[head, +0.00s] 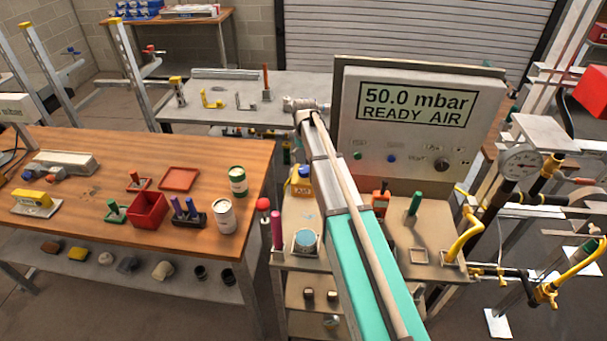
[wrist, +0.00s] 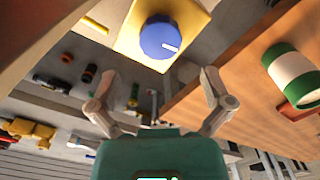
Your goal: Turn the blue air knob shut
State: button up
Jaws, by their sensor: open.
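The blue air knob (wrist: 160,38) is round with a white pointer line, and sits on a yellow plate (wrist: 128,44) at the top of the wrist view. Its pointer line points right in that view. In the head view, a small yellow and blue object (head: 301,183), partly behind my arm, looks like the same knob and plate. My gripper (wrist: 158,92) is open and empty. Its two fingers are spread apart below the knob in the wrist view, and I see no contact. In the head view my arm hides the gripper.
A wooden table (head: 75,190) with cans and red bins stands at the left. Its green and white can (wrist: 295,75) shows at the wrist view's right. A display panel (head: 420,125) reads "50.0 mbar READY AIR". A gauge (head: 521,162) and yellow-handled pipes stand at the right.

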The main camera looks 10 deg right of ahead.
aim_at(304, 169)
jog(key=shift+f+b, duration=2.65)
jog(key=shift+f, duration=0.3)
jog(key=c, duration=1)
jog(key=shift+a, duration=0.2)
jog(key=shift+c, duration=0.7)
jog(key=shift+d, duration=0.2)
